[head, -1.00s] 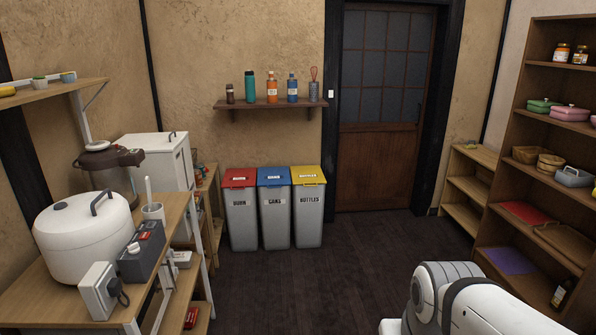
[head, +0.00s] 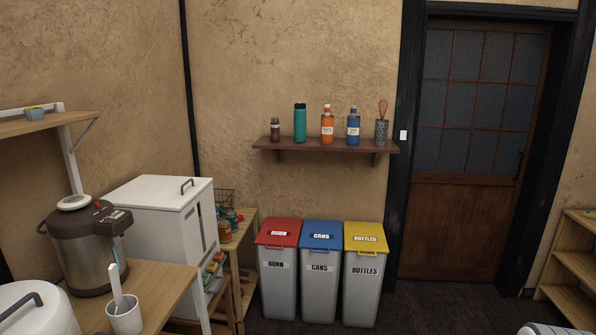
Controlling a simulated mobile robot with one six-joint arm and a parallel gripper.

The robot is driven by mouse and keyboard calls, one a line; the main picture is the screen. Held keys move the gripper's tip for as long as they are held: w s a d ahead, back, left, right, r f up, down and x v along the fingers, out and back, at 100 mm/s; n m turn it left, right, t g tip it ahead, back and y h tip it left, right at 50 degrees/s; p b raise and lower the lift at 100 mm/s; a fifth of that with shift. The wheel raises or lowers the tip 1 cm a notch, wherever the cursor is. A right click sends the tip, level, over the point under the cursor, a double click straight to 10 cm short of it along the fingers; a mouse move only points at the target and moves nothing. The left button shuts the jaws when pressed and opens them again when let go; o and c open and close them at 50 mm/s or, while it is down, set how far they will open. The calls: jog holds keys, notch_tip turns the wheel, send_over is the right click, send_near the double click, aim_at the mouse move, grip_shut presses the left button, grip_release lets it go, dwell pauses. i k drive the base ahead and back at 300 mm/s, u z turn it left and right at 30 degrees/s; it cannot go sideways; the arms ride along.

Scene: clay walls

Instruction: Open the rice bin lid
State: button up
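The rice bin, which I take to be the tall white box (head: 145,230), stands at the left against the wall, behind the table end. Its flat white lid (head: 150,192) lies closed on top, with a dark grey handle (head: 187,184) near the right edge. The lower part of the bin is partly hidden by the brown hot-water pot and the table. My gripper is not in view; only a small white piece of my arm shows at the bottom right edge.
A brown hot-water pot (head: 85,248), a white cup with a paddle (head: 125,316) and a white round cooker (head: 30,310) stand on the table left. A wooden rack (head: 240,245) with jars is right of the bin. Lidded waste bins (head: 320,290) stand beyond; dark floor shows right.

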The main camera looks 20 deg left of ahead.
aim_at(151, 192)
jog(key=u, duration=0.25)
jog(key=i, duration=1.6)
jog(key=u, duration=1.25)
jog(key=i, duration=1.7)
jog(key=u, duration=0.75)
